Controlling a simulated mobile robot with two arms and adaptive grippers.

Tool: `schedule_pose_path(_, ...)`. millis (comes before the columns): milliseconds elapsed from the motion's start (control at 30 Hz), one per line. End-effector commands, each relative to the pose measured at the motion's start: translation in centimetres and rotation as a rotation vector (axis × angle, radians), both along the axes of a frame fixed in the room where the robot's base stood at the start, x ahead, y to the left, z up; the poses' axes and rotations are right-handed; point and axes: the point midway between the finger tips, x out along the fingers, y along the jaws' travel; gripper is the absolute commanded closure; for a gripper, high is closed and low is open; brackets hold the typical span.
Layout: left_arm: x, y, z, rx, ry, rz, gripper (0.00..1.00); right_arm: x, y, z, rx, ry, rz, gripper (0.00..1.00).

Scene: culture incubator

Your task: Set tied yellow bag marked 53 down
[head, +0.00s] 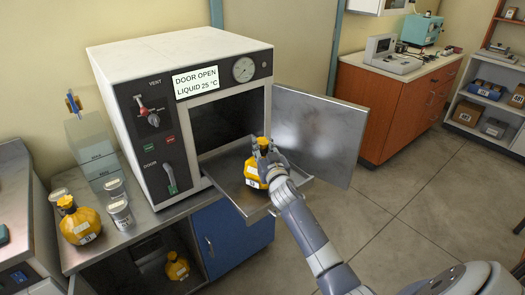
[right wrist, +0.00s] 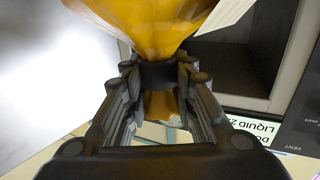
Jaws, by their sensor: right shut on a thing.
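A tied yellow bag (head: 253,172) with a white label is at the pulled-out metal tray (head: 228,177) of the open incubator (head: 190,110). I cannot read its number. My right gripper (head: 267,150) is shut on the bag's neck. In the right wrist view the fingers (right wrist: 157,80) close around the dark tie, with the yellow bag body (right wrist: 150,25) beyond them. I cannot tell whether the bag's base touches the tray. My left gripper is not in view.
The incubator door (head: 318,135) stands open to the right. Another yellow bag (head: 80,222) stands on the counter beside labelled jars (head: 120,212). A third yellow bag (head: 177,266) is in the open cabinet below. The tray is otherwise clear where visible.

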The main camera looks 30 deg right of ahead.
Motion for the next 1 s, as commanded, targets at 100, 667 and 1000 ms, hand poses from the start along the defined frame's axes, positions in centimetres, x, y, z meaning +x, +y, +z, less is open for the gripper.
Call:
schedule_pose_path(100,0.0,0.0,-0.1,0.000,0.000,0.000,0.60,0.0,0.0,-1.1,0.001,-0.004,0.000,1.00)
schedule_pose_path(667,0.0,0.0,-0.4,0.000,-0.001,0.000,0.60,0.0,0.1,-1.7,0.001,-0.001,0.000,0.55)
schedule_pose_path(1000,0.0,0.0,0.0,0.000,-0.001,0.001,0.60,0.0,0.0,-1.3,0.000,-0.001,0.000,0.55)
